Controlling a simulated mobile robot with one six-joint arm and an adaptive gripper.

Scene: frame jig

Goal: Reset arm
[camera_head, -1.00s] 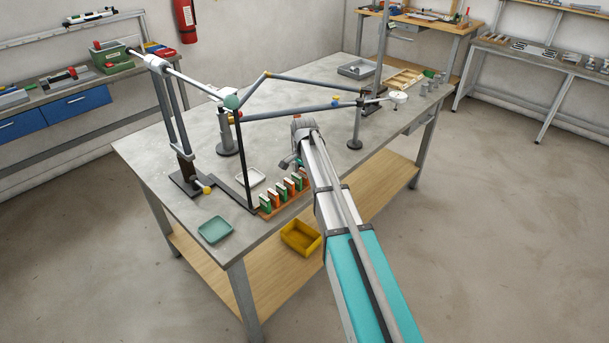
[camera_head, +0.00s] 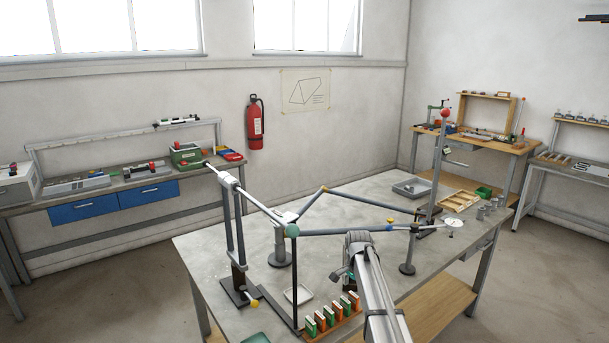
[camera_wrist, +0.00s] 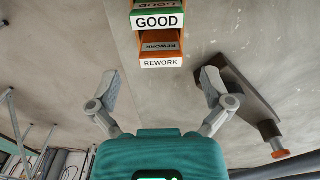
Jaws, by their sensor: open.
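A dark bar with an orange end (camera_wrist: 245,100) lies beyond the right finger. The frame of grey tubes (camera_head: 345,230) with its green ball joint (camera_head: 292,230) stands behind my gripper.
A grey tray (camera_head: 411,188) and a wooden tray (camera_head: 458,201) lie at the back. The back middle of the bench is clear.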

